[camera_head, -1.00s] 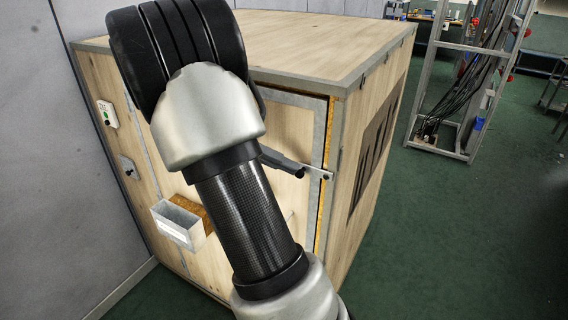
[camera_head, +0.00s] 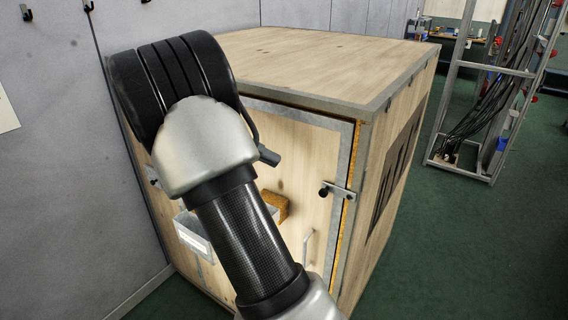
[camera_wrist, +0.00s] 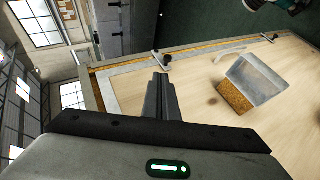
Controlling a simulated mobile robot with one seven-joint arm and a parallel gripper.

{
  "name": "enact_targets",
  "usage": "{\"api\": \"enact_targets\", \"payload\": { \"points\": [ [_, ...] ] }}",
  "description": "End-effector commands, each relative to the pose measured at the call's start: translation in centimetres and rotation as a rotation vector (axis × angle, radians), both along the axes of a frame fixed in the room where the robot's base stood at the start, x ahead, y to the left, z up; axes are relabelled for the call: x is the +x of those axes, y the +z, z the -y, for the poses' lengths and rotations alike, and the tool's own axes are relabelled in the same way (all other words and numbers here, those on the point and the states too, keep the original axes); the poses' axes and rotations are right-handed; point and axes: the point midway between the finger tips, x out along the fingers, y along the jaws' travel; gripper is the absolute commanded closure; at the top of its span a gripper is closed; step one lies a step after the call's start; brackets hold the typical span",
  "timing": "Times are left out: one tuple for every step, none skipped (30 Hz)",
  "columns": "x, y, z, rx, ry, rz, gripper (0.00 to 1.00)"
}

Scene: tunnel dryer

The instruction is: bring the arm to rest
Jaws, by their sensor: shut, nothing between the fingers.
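My arm rises from the bottom of the head view and bends in front of a wooden tunnel dryer (camera_head: 290,58). Only the tip of my gripper (camera_head: 268,155) shows past the arm there, in front of the dryer's door (camera_head: 314,146). In the wrist view my gripper (camera_wrist: 160,78) has its fingers together, shut and empty, in front of the door panel (camera_wrist: 200,70). A latch (camera_head: 337,191) sits on the door's right edge, apart from the gripper, with a handle (camera_head: 308,244) below it. The arm hides part of the door.
A metal rack (camera_head: 480,100) with cables stands at the right. Green floor (camera_head: 430,240) is clear between. A grey wall (camera_head: 60,130) stands left.

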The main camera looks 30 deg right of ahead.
Motion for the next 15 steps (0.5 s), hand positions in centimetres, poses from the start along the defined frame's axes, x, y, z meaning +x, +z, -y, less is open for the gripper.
{"api": "enact_targets", "payload": {
  "points": [
    [0.21,0.05,-0.22,0.000,0.000,0.000,1.00],
    [0.29,0.10,-0.31,0.000,0.000,0.000,1.00],
    [0.34,0.16,-0.39,0.000,0.000,0.000,1.00],
    [0.36,0.18,-0.43,0.000,0.000,0.000,1.00],
    [0.37,0.20,-0.46,0.000,-0.001,0.000,1.00],
    [0.37,0.21,-0.46,0.000,-0.001,-0.001,1.00],
    [0.37,0.21,-0.46,0.000,-0.001,0.000,1.00],
    [0.37,0.20,-0.46,0.000,-0.001,0.000,1.00],
    [0.37,0.20,-0.46,0.000,-0.001,0.000,1.00],
    [0.37,0.20,-0.46,0.000,-0.001,0.000,1.00],
    [0.36,0.20,-0.45,0.000,-0.001,0.000,1.00],
    [0.36,0.20,-0.45,0.000,-0.001,0.000,1.00],
    [0.36,0.20,-0.45,0.000,-0.001,0.000,1.00],
    [0.36,0.20,-0.45,0.000,-0.001,0.000,1.00],
    [0.36,0.19,-0.44,0.000,-0.001,0.000,1.00]
  ]
}}
